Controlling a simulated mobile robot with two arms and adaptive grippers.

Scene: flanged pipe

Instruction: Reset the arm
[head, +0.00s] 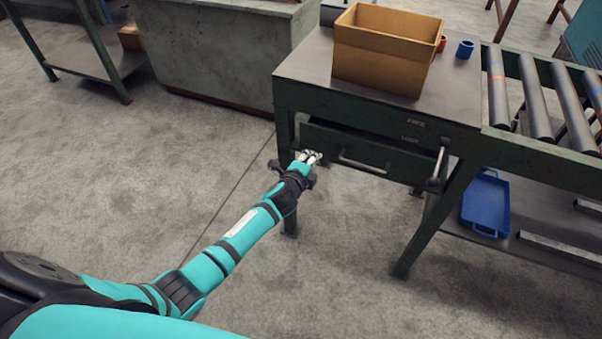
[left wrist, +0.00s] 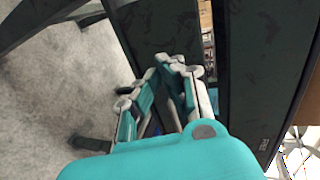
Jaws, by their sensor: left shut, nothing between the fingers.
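My left arm, teal and black, reaches out from the lower left in the head view. Its gripper (head: 309,157) is beside the left end of the bench's dark drawer (head: 362,155), near the front left leg. In the left wrist view the gripper (left wrist: 165,65) has its fingers together with nothing between them, close to the dark green bench metal. Whether the fingers touch the bench, I cannot tell. My right gripper is not in view.
A cardboard box (head: 383,50) stands on the bench top (head: 305,62), with a blue cup (head: 465,49) and an orange one (head: 441,43) beside it. A roller conveyor (head: 535,95) adjoins at right. A blue tray (head: 486,203) lies on the lower shelf. The floor in front is clear.

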